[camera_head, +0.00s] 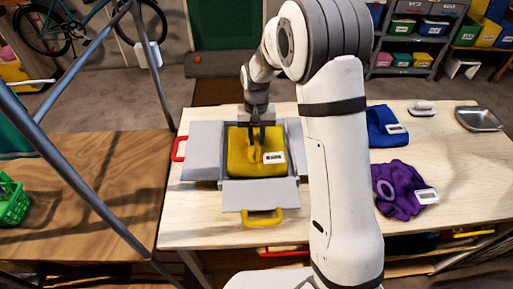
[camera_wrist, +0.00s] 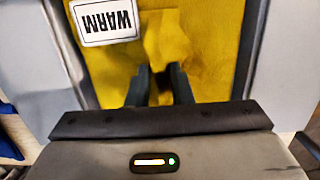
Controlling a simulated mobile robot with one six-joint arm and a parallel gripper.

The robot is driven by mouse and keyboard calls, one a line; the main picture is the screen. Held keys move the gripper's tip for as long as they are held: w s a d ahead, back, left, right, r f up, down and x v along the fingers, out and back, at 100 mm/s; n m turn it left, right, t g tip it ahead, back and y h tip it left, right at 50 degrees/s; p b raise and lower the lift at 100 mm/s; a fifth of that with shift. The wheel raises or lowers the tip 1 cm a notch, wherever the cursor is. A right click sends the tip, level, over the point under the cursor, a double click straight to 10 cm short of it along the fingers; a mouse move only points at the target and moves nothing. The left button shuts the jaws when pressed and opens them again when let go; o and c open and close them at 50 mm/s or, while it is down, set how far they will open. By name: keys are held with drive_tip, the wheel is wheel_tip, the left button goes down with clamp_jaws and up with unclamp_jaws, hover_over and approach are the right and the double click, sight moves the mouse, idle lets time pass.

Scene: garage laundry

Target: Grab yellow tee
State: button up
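The yellow tee (camera_head: 240,160) lies bunched in an open grey box (camera_head: 246,192) on the light wooden table. A white label shows on it, reading "WARM" in the wrist view, where the tee (camera_wrist: 210,35) fills the middle. My gripper (camera_head: 256,146) points down into the box at the tee. In the wrist view the two dark fingers (camera_wrist: 161,68) stand a small gap apart, with a raised fold of yellow cloth between them. They look shut on this fold. The fingertips are partly sunk in the cloth.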

clamp_jaws()
